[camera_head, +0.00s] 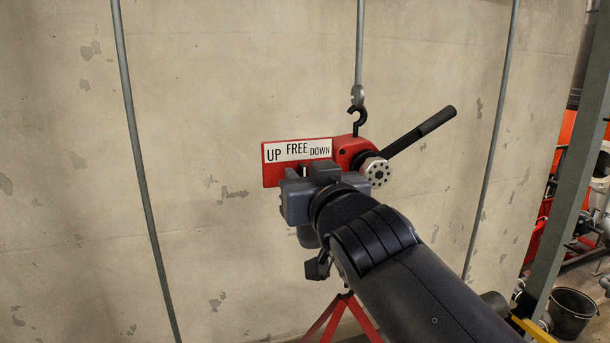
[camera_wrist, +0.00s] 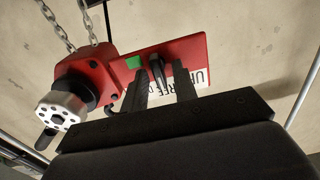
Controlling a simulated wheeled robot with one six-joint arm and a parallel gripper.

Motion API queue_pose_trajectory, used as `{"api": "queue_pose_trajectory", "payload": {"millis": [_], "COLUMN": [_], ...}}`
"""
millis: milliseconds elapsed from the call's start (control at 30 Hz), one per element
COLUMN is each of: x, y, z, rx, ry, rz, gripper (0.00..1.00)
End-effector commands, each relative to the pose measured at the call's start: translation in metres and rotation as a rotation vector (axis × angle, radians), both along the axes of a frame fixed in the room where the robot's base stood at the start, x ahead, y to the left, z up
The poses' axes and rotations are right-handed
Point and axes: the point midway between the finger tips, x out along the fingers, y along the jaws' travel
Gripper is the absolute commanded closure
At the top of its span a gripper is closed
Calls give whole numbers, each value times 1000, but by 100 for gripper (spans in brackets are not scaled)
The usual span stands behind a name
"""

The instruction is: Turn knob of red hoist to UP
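The red hoist (camera_head: 349,150) hangs from a dark hook in front of the wall. Its red plate (camera_head: 270,178) carries a white label (camera_head: 297,150) reading UP, FREE and DOWN. My gripper (camera_head: 299,172) is in front of the plate and hides the knob in the head view. In the wrist view, the dark knob (camera_wrist: 157,72) stands on the plate between the two fingers of my gripper (camera_wrist: 160,80). The fingers are apart, one on each side of the knob, with gaps visible. I cannot tell which word the knob points at.
A black lever (camera_head: 420,131) sticks out to the upper right of the hoist. Chains (camera_wrist: 55,25) show in the wrist view. Grey vertical pipes (camera_head: 141,170) stand on both sides. A red tripod leg (camera_head: 327,318) is below. A black bucket (camera_head: 572,311) is at lower right.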

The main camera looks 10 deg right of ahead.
Motion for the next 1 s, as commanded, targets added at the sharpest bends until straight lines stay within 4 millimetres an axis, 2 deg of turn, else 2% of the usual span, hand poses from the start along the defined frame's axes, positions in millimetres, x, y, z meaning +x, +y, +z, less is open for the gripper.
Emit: {"api": "queue_pose_trajectory", "payload": {"millis": [33,300,667,1000], "x": [0,0,0,0], "y": [0,0,0,2], "z": [0,0,0,-1], "rx": [0,0,-34,-238], "ry": [0,0,-7,-49], "rz": [0,0,0,0], "gripper": [77,99,100,100]}}
